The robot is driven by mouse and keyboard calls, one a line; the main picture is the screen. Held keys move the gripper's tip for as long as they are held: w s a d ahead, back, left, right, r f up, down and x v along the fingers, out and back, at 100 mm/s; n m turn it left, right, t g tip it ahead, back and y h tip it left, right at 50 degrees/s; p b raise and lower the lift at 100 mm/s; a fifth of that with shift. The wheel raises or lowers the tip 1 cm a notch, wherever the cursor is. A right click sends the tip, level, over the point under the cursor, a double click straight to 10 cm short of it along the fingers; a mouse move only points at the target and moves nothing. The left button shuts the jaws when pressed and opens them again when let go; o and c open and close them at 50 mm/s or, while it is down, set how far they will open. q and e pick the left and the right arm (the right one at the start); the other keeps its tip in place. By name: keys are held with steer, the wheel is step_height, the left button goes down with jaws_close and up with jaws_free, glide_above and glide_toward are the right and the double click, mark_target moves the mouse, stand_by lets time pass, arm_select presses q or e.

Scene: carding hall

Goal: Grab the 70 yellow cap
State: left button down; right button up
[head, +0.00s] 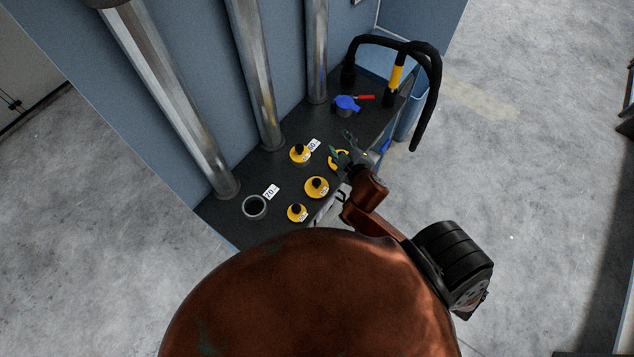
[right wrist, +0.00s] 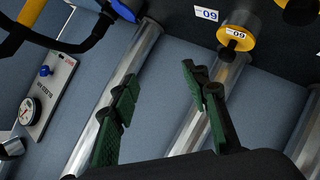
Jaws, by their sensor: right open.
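Several yellow caps with black knobs are on the dark shelf: one (head: 300,153) beside the 60 label, a larger one (head: 317,187), a small one (head: 297,213), and one (head: 334,160) partly hidden behind my right gripper. Their small tags are too small to read in the head view, so I cannot tell which is 70. My right gripper (head: 342,146) is open and empty above the shelf's right part. My left gripper is not in view.
A 70 label (head: 271,191) lies by an open grey pipe end (head: 254,207) on the shelf (head: 235,226). Metal pipes (head: 165,95) rise behind.

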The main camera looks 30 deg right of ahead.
steer(key=w+a+r+n+t+y, duration=0.3)
steer(key=a+r+n+y, duration=0.2)
steer(key=a+r+n, duration=0.3)
steer(key=w+a+r+n+t+y, duration=0.3)
steer(key=a+r+n+y, duration=0.15)
steer(key=a+r, duration=0.4)
steer(key=s+a+n+g+y, duration=0.4)
steer(key=a+n+g+y, duration=0.15)
steer(key=a+n, duration=0.5)
steer(key=n+g+h+p, duration=0.1)
steer(key=n+g+h, duration=0.85)
steer(key=n, duration=0.55)
glide_above(317, 181)
steer(key=s+d, duration=0.2)
step_height(317, 181, down, 24)
steer(key=shift+w+a+f+y+p, duration=0.3)
steer(key=shift+a+f+y, duration=0.2)
steer(key=shift+f, duration=0.2)
steer(key=p+x, duration=0.1)
steer(key=x, duration=0.3)
steer(key=shift+f+p, duration=0.1)
steer(key=shift+p, duration=0.25)
steer(key=shift+w+f, duration=0.15)
steer(key=shift+f, duration=0.25)
